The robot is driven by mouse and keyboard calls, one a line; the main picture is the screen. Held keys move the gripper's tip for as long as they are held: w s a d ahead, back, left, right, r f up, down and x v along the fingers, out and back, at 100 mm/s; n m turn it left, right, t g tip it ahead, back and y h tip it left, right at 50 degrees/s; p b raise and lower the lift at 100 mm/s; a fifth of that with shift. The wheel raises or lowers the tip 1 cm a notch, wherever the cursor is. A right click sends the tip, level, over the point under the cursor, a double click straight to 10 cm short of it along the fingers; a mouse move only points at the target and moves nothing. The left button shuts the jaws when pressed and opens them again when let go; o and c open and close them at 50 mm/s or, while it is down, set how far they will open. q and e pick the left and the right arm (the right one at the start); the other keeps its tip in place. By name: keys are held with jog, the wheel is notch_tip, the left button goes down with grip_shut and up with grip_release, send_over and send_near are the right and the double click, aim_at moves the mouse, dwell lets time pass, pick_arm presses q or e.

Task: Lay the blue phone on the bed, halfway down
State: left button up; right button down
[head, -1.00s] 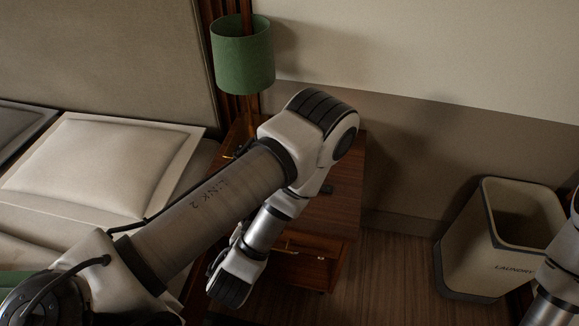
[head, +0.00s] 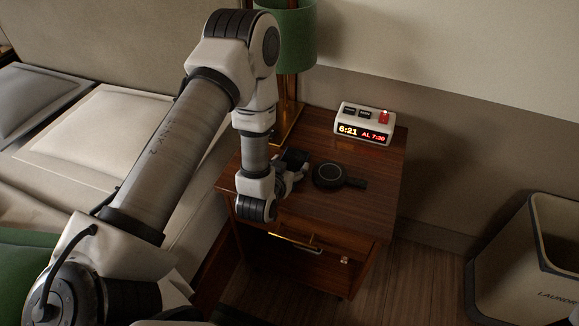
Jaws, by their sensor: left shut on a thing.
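My left gripper (head: 291,168) is low over the wooden nightstand (head: 325,212), beside a round dark pad. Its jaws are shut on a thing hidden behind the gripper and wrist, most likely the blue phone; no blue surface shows. The bed (head: 45,203) is at the left, with pale bedding, two pillows and a green cover (head: 25,250) at the lower left. My left arm crosses in front of it and hides part of it. My right gripper is not in view.
The round dark pad (head: 328,176) with a short dark bar lies on the nightstand. A white alarm clock (head: 363,124) stands at its back right, and a green lamp (head: 300,40) behind my arm. A laundry bin (head: 530,265) stands on the floor at the right.

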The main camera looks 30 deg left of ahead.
pick_arm(q)
jog(key=o, duration=1.4)
jog(key=shift+o, duration=0.2)
jog(key=shift+r, duration=0.1)
